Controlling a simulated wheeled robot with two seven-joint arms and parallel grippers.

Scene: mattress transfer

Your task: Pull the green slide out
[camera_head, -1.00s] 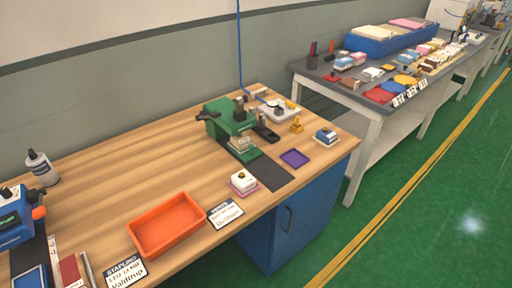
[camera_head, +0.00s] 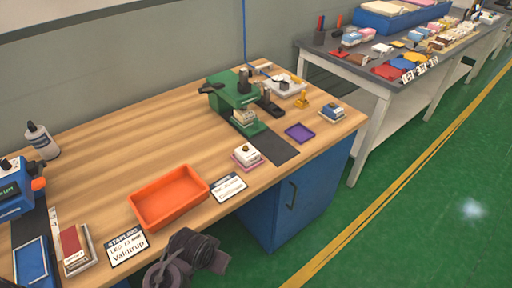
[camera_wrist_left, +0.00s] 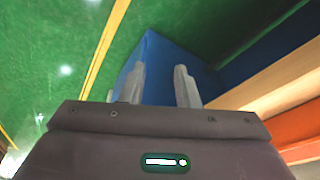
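A green machine (camera_head: 228,92) with a dark lever and dark top stands at the back right of the wooden table in the head view. Its green slide (camera_head: 252,129) is at the front, with a small block stack (camera_head: 244,117) on it. How far the slide sits inside the machine is hard to tell. My left gripper (camera_wrist_left: 160,78) shows in the left wrist view with two fingers apart and nothing between them. It is in front of the table, near the blue cabinet (camera_wrist_left: 150,60), away from the machine. My right gripper is not in view.
An orange tray (camera_head: 146,217) is at the table's front edge, with label cards beside it. A pink-based white block (camera_head: 247,155), a purple tray (camera_head: 299,139) and a dark mat (camera_head: 278,150) lie near the machine. Part of my arm shows at the bottom. The table's middle is clear.

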